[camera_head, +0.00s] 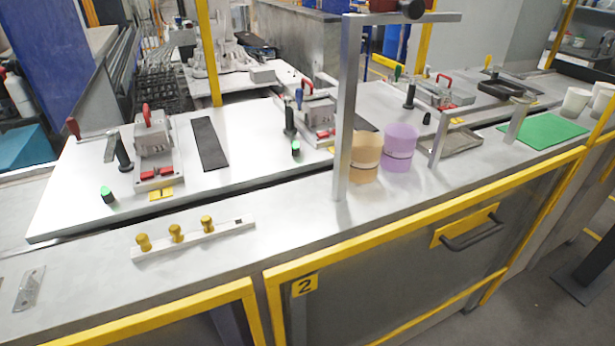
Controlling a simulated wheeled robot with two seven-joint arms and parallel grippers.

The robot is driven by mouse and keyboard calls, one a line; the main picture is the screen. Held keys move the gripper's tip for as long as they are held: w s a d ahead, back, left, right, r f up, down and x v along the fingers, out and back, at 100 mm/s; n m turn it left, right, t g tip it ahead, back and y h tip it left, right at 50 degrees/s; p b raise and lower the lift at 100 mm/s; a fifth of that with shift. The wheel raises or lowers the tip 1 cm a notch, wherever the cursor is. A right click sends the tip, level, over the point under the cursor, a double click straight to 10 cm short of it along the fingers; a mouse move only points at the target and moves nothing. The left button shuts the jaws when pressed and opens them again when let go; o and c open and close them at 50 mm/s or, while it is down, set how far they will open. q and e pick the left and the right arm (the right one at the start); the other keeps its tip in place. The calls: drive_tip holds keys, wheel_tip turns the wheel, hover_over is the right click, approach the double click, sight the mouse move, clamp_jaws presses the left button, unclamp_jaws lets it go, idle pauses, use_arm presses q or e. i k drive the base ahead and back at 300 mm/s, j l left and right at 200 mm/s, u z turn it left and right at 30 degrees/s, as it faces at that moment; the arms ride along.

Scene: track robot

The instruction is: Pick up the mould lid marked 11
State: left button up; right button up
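Several grey moulds with red handles stand on the white work tables. One mould (154,140) is at the left, a second mould (319,113) is near the middle behind the upright post, and a third mould (440,93) is farther right. Their markings are too small to read, so I cannot tell which lid is marked 11. The yellow label (160,194) in front of the left mould is also unreadable. Neither of my grippers is in view.
A steel counter (290,228) with yellow edging runs across the front. It holds a rail with brass knobs (193,238), an orange cup (364,158), a purple cup (400,148) and a green mat (543,131). A metal post (346,110) rises from it.

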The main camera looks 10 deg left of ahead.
sight(150, 127)
drive_tip(key=u, duration=1.55)
